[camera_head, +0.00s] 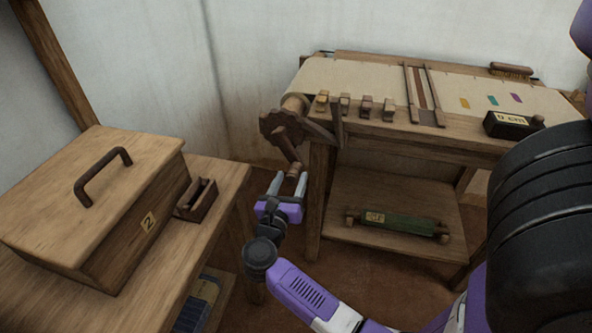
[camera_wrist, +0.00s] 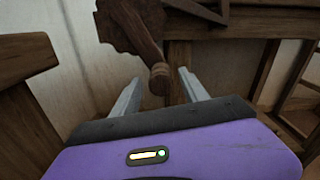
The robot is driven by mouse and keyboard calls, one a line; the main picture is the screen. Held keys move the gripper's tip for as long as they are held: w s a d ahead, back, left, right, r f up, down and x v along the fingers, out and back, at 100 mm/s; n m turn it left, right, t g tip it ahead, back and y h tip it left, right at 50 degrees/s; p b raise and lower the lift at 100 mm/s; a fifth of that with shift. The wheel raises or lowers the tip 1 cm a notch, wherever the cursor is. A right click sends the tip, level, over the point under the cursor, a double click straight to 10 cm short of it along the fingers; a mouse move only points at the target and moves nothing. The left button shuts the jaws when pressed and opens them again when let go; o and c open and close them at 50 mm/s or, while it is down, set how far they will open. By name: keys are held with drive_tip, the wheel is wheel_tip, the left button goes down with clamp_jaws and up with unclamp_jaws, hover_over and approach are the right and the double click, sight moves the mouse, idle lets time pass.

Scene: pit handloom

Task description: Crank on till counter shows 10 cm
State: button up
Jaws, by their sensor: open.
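The crank handle (camera_head: 293,170) hangs down from a dark toothed wheel (camera_head: 279,129) at the loom's left end. My gripper (camera_head: 288,181) is open, with its two fingers around or just below the handle's lower end. In the wrist view, the rounded handle end (camera_wrist: 159,78) shows between the open fingertips (camera_wrist: 158,82), and no finger is seen touching it. The counter (camera_head: 512,124), a dark box with a yellow label, sits at the loom's right front; its label seems to read 0 cm.
The loom (camera_head: 420,130) carries pale cloth, several small wooden blocks and a brush (camera_head: 511,69). A green roller (camera_head: 395,223) lies on its lower shelf.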

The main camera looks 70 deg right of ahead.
sight(296, 167)
drive_tip(key=d, duration=0.6)
drive_tip(key=shift+w, duration=0.25)
drive_tip(key=shift+a, duration=0.1)
clamp_jaws()
